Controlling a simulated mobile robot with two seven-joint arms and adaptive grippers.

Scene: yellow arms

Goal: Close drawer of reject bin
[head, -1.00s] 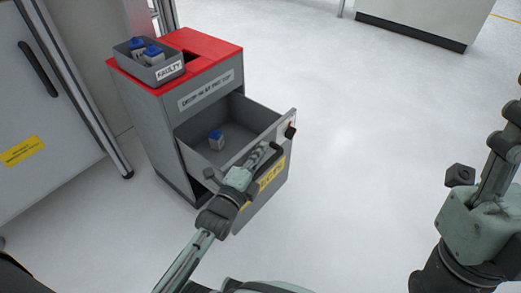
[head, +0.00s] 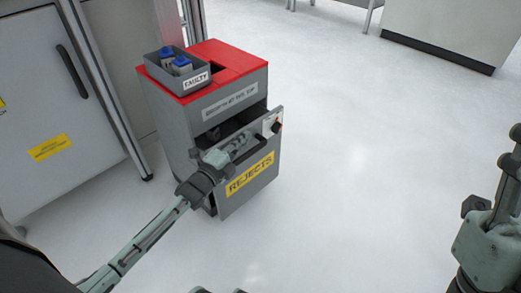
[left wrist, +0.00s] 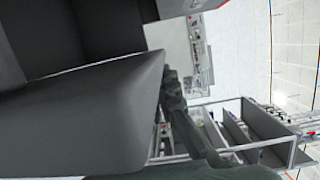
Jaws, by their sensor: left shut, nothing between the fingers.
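The reject bin (head: 172,120) is a grey cabinet with a red top, standing at centre left in the head view. Its drawer (head: 262,160) is partly open, with a dark gap behind the grey front and a yellow REJECTS label on it. Contact cannot be made out. A large grey surface fills the left of the left wrist view. My right gripper (head: 515,142) is at the right edge, partly cut off, its fingers unclear.
A grey tray (head: 178,83) labelled FAULTY, holding blue-topped items, sits on the red top. A grey cabinet (head: 50,110) stands to the left of the bin. The pale floor (head: 350,160) right of the bin is clear.

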